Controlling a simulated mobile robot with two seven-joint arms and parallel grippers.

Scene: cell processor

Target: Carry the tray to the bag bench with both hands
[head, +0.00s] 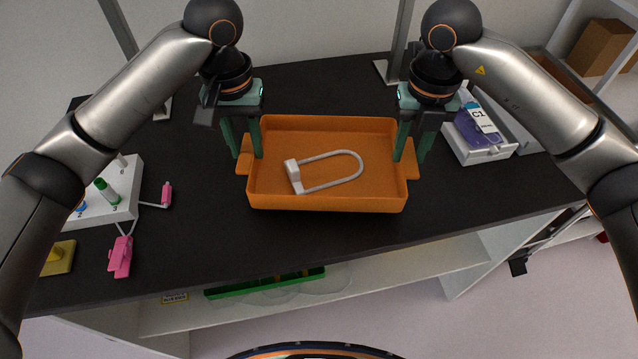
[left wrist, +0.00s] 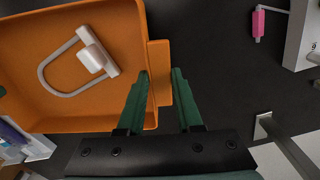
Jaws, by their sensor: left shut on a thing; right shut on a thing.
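The orange tray (head: 380,190) is over the black bench in the middle of the head view and looks level. A white U-shaped loop with a block at one end (head: 328,172) lies in it. My left gripper (head: 244,142) is shut on the tray's left handle. In the left wrist view, the fingers of my left gripper (left wrist: 161,85) stand either side of the handle tab on the tray (left wrist: 60,115). My right gripper (head: 411,145) is shut on the right handle. I cannot tell whether the tray touches the bench top.
The black bench (head: 330,235) is clear in front of the tray. A white rack with coloured-capped tubes (head: 113,200) and pink clips (head: 120,257) sit left. A C1 bag with purple liquid (head: 477,125) rests on a white device at right. A green tray (head: 265,285) is on the shelf below.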

